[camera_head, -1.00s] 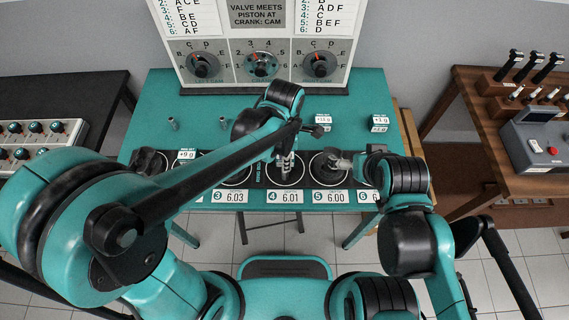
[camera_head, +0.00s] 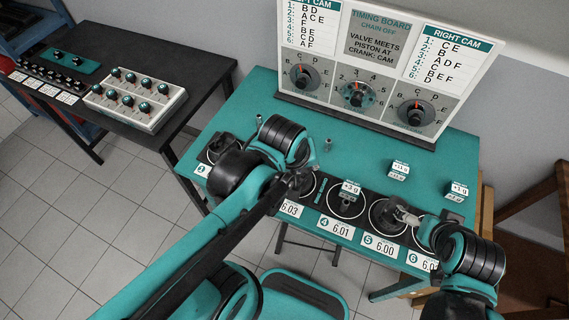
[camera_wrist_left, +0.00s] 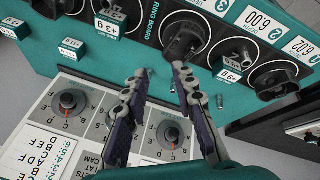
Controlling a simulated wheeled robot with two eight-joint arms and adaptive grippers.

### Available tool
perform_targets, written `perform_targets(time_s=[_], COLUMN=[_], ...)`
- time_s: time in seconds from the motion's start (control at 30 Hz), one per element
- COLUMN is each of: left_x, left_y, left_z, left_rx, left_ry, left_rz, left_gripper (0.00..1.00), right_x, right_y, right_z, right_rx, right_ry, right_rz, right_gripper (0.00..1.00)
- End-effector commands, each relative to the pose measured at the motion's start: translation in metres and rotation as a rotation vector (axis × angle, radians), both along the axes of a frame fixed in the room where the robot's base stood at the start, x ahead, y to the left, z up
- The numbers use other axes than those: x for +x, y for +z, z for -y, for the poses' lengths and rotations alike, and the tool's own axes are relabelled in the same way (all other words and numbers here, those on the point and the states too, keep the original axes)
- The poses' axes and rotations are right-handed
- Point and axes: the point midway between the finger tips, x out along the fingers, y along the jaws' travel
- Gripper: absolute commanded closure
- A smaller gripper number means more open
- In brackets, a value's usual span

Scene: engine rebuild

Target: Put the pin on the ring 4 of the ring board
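Whether the block touches the ring's piece is unclear. Small grey metal cylinders, which look like pins, stand on the teal table: one (camera_head: 258,119) at the left, another (camera_head: 327,143) nearer the middle. My left gripper (camera_head: 300,180) is over the board near ring 3. In the left wrist view its fingers (camera_wrist_left: 158,70) are apart, with nothing clearly held between them. My right gripper (camera_head: 405,215) is at ring 5; its finger opening is unclear.
The timing board (camera_head: 367,70) stands at the table's back. Tagged blocks (camera_head: 399,169) and (camera_head: 456,191) sit on the right of the teal table. Ring 3's dark piece shows in the left wrist view (camera_wrist_left: 185,38). A black table (camera_head: 165,60) with knobbed boxes is left.

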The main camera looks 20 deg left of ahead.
Motion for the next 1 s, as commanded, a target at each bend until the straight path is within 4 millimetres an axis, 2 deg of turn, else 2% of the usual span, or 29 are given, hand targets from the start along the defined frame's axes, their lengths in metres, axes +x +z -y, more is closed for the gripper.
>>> perform_targets(time_s=[0.03,0.1,0.3,0.67,0.77,0.93,1.0], left_x=[-0.008,-0.013,-0.022,-0.023,-0.023,-0.023,-0.023], left_y=[0.001,0.002,0.004,0.004,-0.007,-0.038,-0.043], left_z=[-0.013,-0.026,-0.045,-0.048,-0.048,-0.048,-0.048], left_rx=[0.055,0.139,0.308,0.339,0.338,0.338,0.338], left_ry=[-0.091,-0.222,-0.437,-0.476,-0.476,-0.475,-0.475], left_rz=[0.048,0.108,0.198,0.21,0.209,0.209,0.209], left_gripper=[0.74,0.74,0.74,0.74,0.74,0.74,0.74], right_x=[0.0,0.0,0.0,0.0,0.0,0.0,0.0], right_y=[0.0,0.0,0.0,-0.001,-0.011,-0.042,-0.047], right_z=[0.0,0.0,0.0,0.0,0.0,0.0,0.0], right_rx=[0.0,0.0,0.0,0.0,0.0,0.0,0.0], right_ry=[0.0,0.0,0.0,0.0,0.0,0.0,0.0], right_rz=[0.0,0.0,0.0,0.0,0.0,0.0,0.0], right_gripper=[0.0,0.0,0.0,0.0,0.0,0.0,0.0])
